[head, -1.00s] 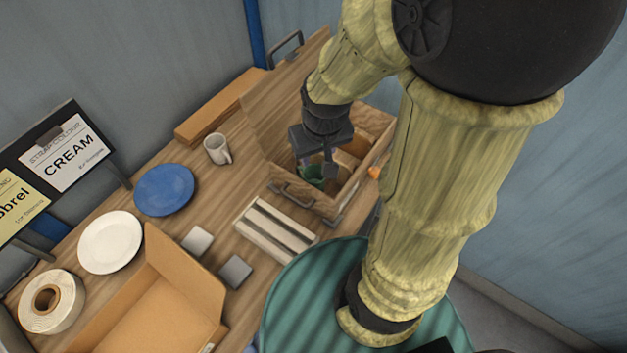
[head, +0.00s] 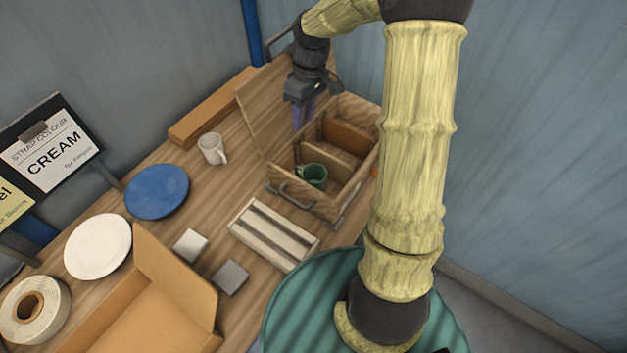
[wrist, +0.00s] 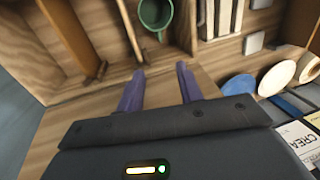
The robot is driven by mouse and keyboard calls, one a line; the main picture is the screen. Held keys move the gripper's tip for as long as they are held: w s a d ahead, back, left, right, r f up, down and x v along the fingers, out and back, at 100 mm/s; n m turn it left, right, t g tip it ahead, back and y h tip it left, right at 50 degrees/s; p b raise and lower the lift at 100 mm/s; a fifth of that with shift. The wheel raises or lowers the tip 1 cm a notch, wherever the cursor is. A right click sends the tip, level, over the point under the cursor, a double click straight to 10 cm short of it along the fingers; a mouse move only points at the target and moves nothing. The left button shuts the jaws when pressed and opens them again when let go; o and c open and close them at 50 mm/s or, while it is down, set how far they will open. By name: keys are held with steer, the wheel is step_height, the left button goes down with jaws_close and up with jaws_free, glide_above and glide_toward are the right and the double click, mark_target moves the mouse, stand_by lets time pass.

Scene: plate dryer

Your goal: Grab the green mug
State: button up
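The green mug (head: 312,175) stands in the front compartment of the open wooden box (head: 318,205). It also shows in the wrist view (wrist: 155,13), at the top of the picture beyond the fingertips. My gripper (head: 303,118) is above the back of the box near its raised lid, apart from the mug. Its two purple fingers (wrist: 158,75) are spread with nothing between them, so it is open. The mug is not held.
The raised lid (head: 262,105) is close to my gripper. A white mug (head: 212,148), a blue plate (head: 157,191) and a white plate (head: 97,246) stand left of the box. A slatted rack (head: 273,234) is in front. A cardboard box (head: 176,283) is at front left.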

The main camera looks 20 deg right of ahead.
steer(key=p, duration=0.2)
glide_toward(300, 167)
step_height(300, 167, down, 5)
steer(key=shift+a+f, duration=0.15)
steer(key=shift+a, duration=0.3)
steer(key=shift+p, duration=0.3)
steer(key=shift+s+a+f+p, duration=0.15)
steer(key=shift+f+p, duration=0.35)
steer(key=shift+f, duration=0.8)
steer(key=shift+s+a+f+p, duration=0.15)
steer(key=shift+f+p, duration=0.35)
steer(key=shift+f, duration=0.75)
jaws_close()
